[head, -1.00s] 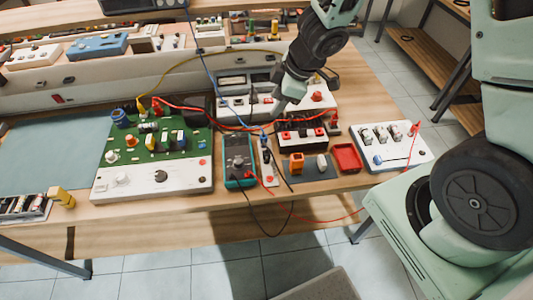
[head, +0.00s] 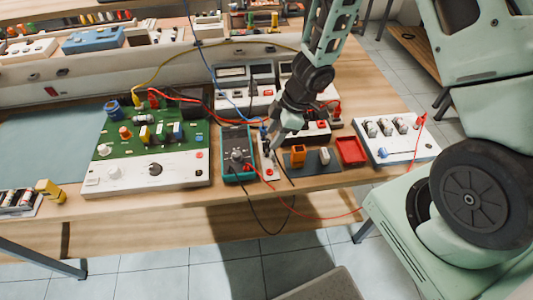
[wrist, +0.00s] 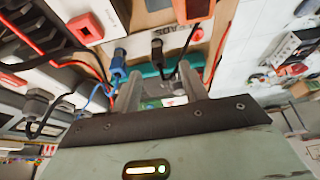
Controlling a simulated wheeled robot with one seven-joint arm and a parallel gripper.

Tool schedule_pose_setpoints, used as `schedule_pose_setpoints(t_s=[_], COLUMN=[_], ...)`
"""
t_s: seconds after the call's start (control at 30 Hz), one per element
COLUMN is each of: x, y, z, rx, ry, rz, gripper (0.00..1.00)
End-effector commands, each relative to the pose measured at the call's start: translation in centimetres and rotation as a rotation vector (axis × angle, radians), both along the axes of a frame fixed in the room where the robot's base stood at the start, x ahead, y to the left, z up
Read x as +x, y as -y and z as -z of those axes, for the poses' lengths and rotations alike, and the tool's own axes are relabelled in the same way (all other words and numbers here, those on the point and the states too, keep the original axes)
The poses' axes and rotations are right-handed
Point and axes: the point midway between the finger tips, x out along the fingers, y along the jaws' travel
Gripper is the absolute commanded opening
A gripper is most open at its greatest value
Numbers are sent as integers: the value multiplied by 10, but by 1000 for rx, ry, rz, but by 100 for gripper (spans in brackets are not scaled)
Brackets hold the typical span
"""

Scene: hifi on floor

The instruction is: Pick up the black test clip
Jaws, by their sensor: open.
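The black test clip (wrist: 157,52) stands on a narrow white strip (wrist: 172,37) with black lettering, just beyond the fingertips in the wrist view. A blue clip (wrist: 118,65) stands beside it, near the left finger. My gripper (wrist: 160,82) is open, its two fingers on either side of the line to the black clip, with nothing visibly gripped. In the head view my gripper (head: 273,143) is low over the white strip (head: 269,173) and hides much of it. I cannot tell whether the fingers touch the clip.
A teal multimeter (head: 238,155) lies left of the strip. A dark mat (head: 312,163) with an orange block (head: 298,154) and a red tray (head: 351,150) lie to the right. Red, black and blue leads cross the area. The green circuit board (head: 135,143) is farther left.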

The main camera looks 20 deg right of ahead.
Motion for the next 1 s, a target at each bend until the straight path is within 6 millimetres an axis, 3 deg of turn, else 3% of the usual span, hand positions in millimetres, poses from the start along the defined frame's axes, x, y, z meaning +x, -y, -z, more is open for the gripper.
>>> schedule_pose_setpoints(t_s=[0.17, 0.5, 0.8, 0.97, 1.0], x=[2, 7, 8, 8, 8], y=[-5, -20, -21, -21, -21], z=[11, 53, 56, 55, 55], rx=[1, 0, 0, 0, 0], ry=[1, 0, 1, 1, 1], rz=[-1, -2, 0, 0, 0], gripper=[44, 44, 44, 2, 1])
